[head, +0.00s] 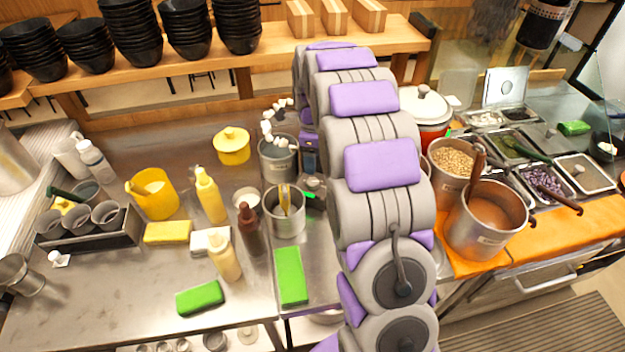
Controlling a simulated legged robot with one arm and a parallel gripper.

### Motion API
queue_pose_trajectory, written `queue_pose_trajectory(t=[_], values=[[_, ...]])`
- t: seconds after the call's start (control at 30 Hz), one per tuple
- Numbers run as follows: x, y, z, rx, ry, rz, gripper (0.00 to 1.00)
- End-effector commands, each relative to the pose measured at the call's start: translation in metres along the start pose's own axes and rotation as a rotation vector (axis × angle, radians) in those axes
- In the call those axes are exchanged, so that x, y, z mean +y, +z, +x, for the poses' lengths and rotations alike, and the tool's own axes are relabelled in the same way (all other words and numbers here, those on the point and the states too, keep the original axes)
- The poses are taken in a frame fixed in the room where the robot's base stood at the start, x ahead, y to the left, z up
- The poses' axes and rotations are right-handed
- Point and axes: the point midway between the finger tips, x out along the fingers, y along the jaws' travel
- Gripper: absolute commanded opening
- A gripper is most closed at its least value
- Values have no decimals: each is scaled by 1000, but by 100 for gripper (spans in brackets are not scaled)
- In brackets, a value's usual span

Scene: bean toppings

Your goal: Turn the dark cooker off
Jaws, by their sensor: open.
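My purple and grey arm rises through the middle of the head view and hides much of the counter behind it. Only a small part of what appears to be my gripper (312,186) shows left of the arm, low beside the metal pots. Its fingertips are not clear, and I see nothing held in it. I cannot make out the dark cooker or its switch; my arm covers that area. A red cooker (432,132) with a pale lid stands just right of my arm, partly hidden.
Left of my arm are a metal pot (287,222), squeeze bottles (210,197), a yellow jug (155,194) and green sponges (291,276). Pots of beans (451,160) and sauce (486,216) stand right. A wooden shelf (190,80) with black bowls runs behind.

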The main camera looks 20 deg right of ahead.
Motion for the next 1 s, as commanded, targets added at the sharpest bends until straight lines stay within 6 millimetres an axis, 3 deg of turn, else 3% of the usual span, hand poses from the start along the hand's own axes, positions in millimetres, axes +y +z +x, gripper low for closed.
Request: queue_pose_trajectory(t=[0.2,0.43,0.9,1.0], values=[[0,-1,45,-2,2,-1,67],[0,-2,78,-1,3,0,67],[-1,-1,88,-3,-1,0,67],[-1,-1,88,-3,-1,0,57]])
